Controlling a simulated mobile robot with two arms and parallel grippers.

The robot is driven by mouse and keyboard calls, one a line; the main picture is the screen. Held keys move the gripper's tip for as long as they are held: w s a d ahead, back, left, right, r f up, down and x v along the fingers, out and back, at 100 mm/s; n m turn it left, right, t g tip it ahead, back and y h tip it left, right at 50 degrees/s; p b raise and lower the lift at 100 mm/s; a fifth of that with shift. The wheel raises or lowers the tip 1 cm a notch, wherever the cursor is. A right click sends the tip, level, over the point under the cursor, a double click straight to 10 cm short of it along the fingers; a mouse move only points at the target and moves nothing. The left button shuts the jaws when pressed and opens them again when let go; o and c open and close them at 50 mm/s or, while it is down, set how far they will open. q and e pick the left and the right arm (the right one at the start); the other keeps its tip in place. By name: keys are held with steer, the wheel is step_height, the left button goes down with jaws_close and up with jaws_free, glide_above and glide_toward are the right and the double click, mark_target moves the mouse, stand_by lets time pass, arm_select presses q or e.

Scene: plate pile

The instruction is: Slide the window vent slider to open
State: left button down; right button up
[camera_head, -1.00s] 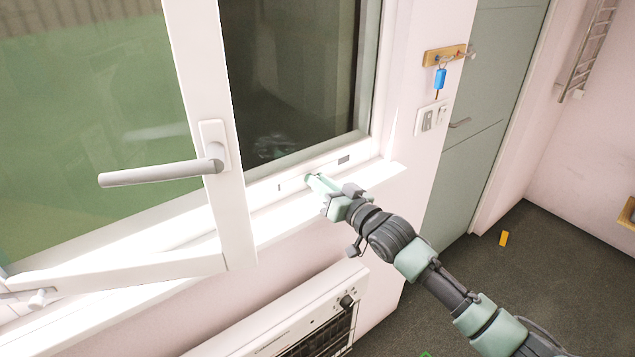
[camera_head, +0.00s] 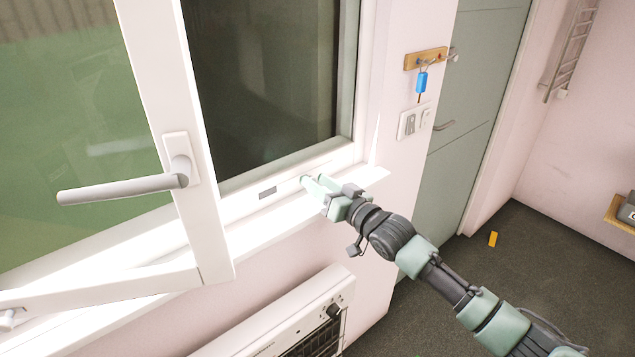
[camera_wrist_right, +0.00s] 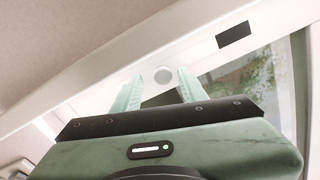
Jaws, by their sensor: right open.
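The window vent slider (camera_wrist_right: 118,100) is a white strip along the lower window frame, pale against the frame, so its ends are hard to make out. In the right wrist view its round white knob (camera_wrist_right: 162,75) shows between the fingertips of my right gripper (camera_wrist_right: 160,88). The gripper is open, with a finger on each side of the knob; I cannot tell whether either touches. A dark rectangular vent slot (camera_head: 267,192) lies left of the right gripper (camera_head: 313,181) in the head view. It also shows in the wrist view (camera_wrist_right: 234,35). My left gripper is not in view.
The open window sash (camera_head: 175,130) with its handle (camera_head: 125,187) stands at the left. A white sill (camera_head: 250,222) runs below the frame, above a heater (camera_head: 290,320). A key on a wooden rack (camera_head: 425,59) and switches (camera_head: 413,121) are on the wall at right.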

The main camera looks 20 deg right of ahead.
steer(key=b+v, duration=0.1)
steer(key=v, duration=0.6)
steer(key=shift+d+b, duration=0.25)
steer(key=shift+b, duration=0.1)
steer(key=shift+s, duration=0.1)
